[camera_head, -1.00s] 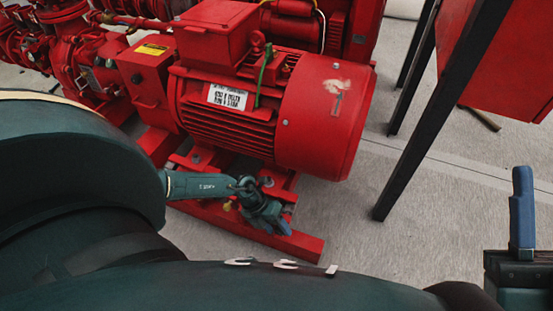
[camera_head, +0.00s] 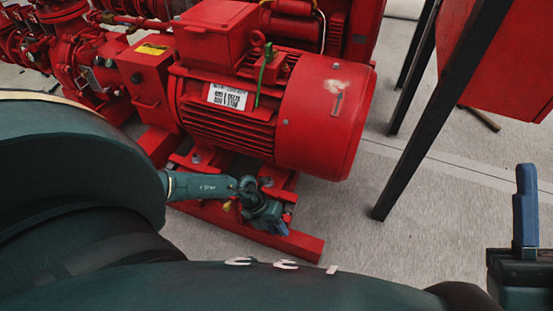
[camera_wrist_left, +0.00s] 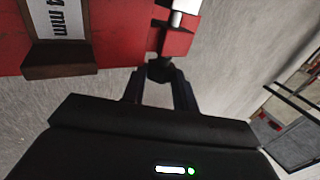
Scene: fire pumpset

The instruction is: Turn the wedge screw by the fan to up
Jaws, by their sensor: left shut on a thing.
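The red motor (camera_head: 230,110) stands on a red base frame, with its rounded fan cover (camera_head: 325,118) at the right end. My left gripper (camera_head: 275,220) is low beside the base, below the fan cover. In the left wrist view my left gripper (camera_wrist_left: 160,84) has its two dark fingers on either side of the dark head of the wedge screw (camera_wrist_left: 160,69), and is shut on it. A pale shaft and red block show just beyond the head. In the head view the screw is hidden by the gripper. My right gripper (camera_head: 525,210) shows partly at the right edge, away from the motor.
The red base rail (camera_head: 300,243) runs close beside my left gripper. Black legs (camera_head: 440,110) under a red cabinet (camera_head: 515,70) stand to the right. The grey floor between the motor and these legs is clear. A labelled red part (camera_wrist_left: 90,35) is near in the left wrist view.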

